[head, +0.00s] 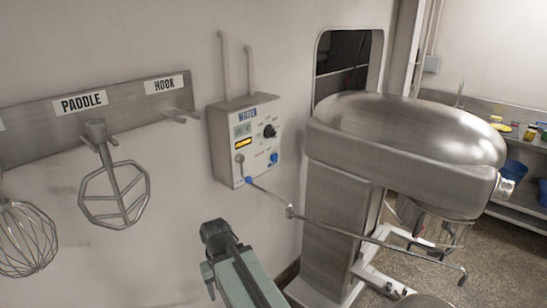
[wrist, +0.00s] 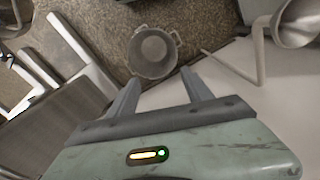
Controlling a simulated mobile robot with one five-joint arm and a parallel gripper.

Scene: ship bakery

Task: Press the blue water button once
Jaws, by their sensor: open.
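The water panel (head: 219,150) is a pale box on the wall in the head view, labelled WATER. A round blue button (head: 274,158) is at the lower right of its face. A black dial (head: 269,131) sits above it, and a small display and a lit orange strip are to the left. Another blue part (head: 248,180) is at the panel's bottom edge, where a thin pipe starts. My arm is below the panel in the head view, apart from it; the fingers are not clear there. In the wrist view my gripper (wrist: 161,76) is open and empty, pointing toward the floor. The button is not in the wrist view.
The thin pipe (head: 340,232) runs right from the panel, across the front of the large steel mixer (head: 400,140). A paddle (head: 115,190) and a whisk (head: 25,240) hang from the left rack. A pot (wrist: 152,52) stands below in the wrist view.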

